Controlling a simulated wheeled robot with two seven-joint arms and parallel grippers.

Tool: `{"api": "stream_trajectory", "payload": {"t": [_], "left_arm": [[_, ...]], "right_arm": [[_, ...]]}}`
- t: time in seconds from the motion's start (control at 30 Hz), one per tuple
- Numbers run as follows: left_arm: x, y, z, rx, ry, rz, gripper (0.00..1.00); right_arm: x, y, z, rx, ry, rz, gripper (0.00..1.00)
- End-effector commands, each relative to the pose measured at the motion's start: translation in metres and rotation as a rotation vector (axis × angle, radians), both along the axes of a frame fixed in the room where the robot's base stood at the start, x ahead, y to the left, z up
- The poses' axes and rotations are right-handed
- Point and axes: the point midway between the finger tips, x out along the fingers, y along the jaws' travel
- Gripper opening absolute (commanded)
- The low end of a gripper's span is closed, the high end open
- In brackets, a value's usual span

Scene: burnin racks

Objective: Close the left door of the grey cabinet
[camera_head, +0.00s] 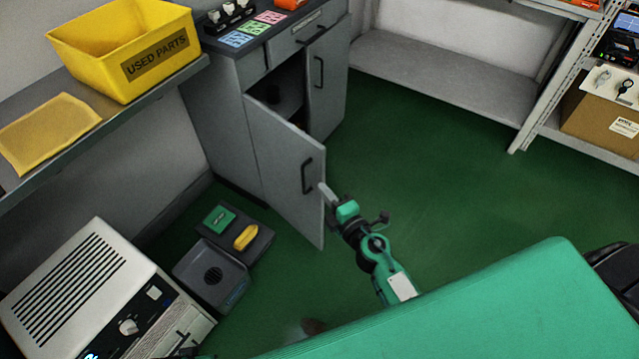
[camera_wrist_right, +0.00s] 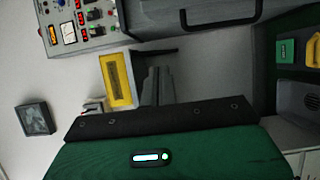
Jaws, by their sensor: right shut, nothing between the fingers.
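The grey cabinet (camera_head: 232,120) stands at the upper middle of the head view. Its left door (camera_head: 278,160) hangs open, swung out toward me, and the dark inside shows behind it. A black handle (camera_head: 307,176) is on the door's face; a black handle (camera_wrist_right: 222,24) on a grey panel also shows at the top of the wrist view. My left gripper is not in view.
A yellow bin (camera_head: 120,50) marked USED PARTS stands on the left shelf. Grey trays (camera_head: 212,275) with green and yellow items lie on the floor left of the door. A white machine (camera_head: 85,280) is lower left. Green floor (camera_head: 430,160) right of the cabinet is clear.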

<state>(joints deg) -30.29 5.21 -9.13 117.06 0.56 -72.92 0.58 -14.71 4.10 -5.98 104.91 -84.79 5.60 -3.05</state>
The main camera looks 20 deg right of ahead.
Motion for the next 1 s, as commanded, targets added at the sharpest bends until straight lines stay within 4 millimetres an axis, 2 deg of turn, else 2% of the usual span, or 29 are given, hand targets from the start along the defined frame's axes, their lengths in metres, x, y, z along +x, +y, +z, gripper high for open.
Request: {"api": "stream_trajectory", "payload": {"t": [0.33, 0.57, 0.8, 1.0], "left_arm": [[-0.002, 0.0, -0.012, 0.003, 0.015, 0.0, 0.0], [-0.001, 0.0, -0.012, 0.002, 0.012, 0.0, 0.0], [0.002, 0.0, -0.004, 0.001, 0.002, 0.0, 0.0], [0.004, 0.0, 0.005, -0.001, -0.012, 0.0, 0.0]], "right_arm": [[0.054, 0.012, 0.001, 0.005, 0.0, 0.0, 0.0], [0.094, 0.021, 0.0, 0.004, 0.001, 0.0, 0.0], [0.107, -0.008, -0.001, 0.002, 0.001, -0.001, 0.0], [0.11, -0.015, -0.001, 0.004, 0.003, -0.001, 0.0]]}}
